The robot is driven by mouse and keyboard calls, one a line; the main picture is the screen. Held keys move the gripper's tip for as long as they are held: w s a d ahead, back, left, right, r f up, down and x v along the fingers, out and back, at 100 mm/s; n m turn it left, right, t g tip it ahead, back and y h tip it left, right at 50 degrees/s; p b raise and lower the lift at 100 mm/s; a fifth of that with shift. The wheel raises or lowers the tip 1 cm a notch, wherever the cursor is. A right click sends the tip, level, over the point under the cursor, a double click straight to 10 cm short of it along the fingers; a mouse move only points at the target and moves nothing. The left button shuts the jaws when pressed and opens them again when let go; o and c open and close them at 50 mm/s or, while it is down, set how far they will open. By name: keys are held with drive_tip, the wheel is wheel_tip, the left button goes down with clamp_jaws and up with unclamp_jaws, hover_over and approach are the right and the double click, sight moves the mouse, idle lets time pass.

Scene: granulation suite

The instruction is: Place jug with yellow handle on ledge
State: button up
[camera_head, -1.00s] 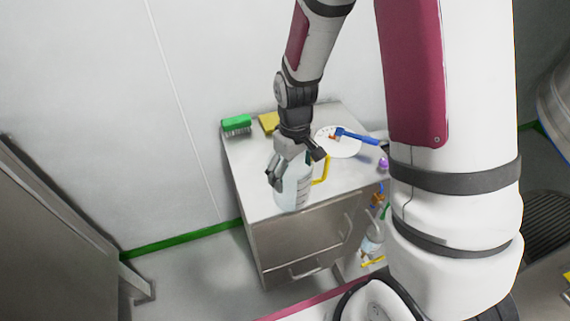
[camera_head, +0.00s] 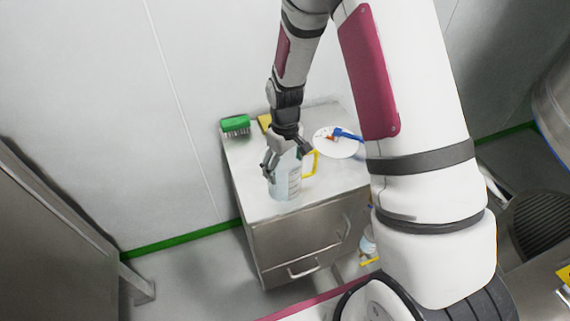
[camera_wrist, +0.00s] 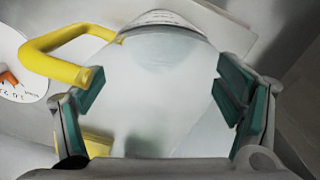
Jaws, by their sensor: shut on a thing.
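The jug with the yellow handle (camera_head: 287,178) is a clear, whitish vessel over the front part of a steel cabinet top (camera_head: 255,203). My gripper (camera_head: 281,166) is shut around its upper body from above. In the wrist view, the jug (camera_wrist: 160,95) fills the space between the green-padded fingers, and its yellow handle (camera_wrist: 62,58) sticks out to the left. The jug looks about upright. I cannot tell whether its base touches the cabinet top. No separate ledge can be made out for certain.
A green brush (camera_head: 236,124) and a yellow item (camera_head: 265,122) lie at the cabinet's back. A white round plate (camera_head: 330,148) with a blue-handled tool (camera_head: 348,135) lies right of the jug. A steel panel (camera_head: 60,240) stands at left.

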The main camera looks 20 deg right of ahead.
drive_tip(key=shift+f, duration=0.1)
drive_tip(key=o, duration=1.2)
drive_tip(key=shift+o, duration=0.7)
